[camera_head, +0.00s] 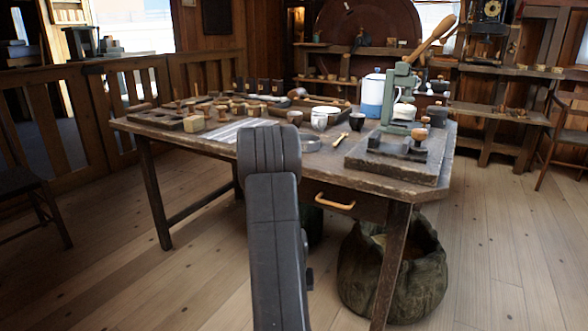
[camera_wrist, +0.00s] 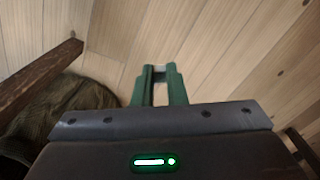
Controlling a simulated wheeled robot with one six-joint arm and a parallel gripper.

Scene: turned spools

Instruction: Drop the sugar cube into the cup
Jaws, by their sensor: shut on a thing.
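My gripper (camera_wrist: 159,74) shows in the wrist view with its two green fingers close together. In the head view my arm rises in front of the table and the gripper cannot be made out. A white cup (camera_head: 319,121) stands upright on the table. A small dark cup (camera_head: 356,121) is to its right, and another (camera_head: 294,117) is to its left. The cups' insides cannot be seen clearly.
The wooden table (camera_head: 210,137) also bears a green lever press (camera_head: 393,100), a blue and white canister (camera_head: 373,94) and several spools at the left. A dark sack (camera_head: 410,275) stands under its right end; it also shows in the wrist view (camera_wrist: 85,95). The front floor is clear.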

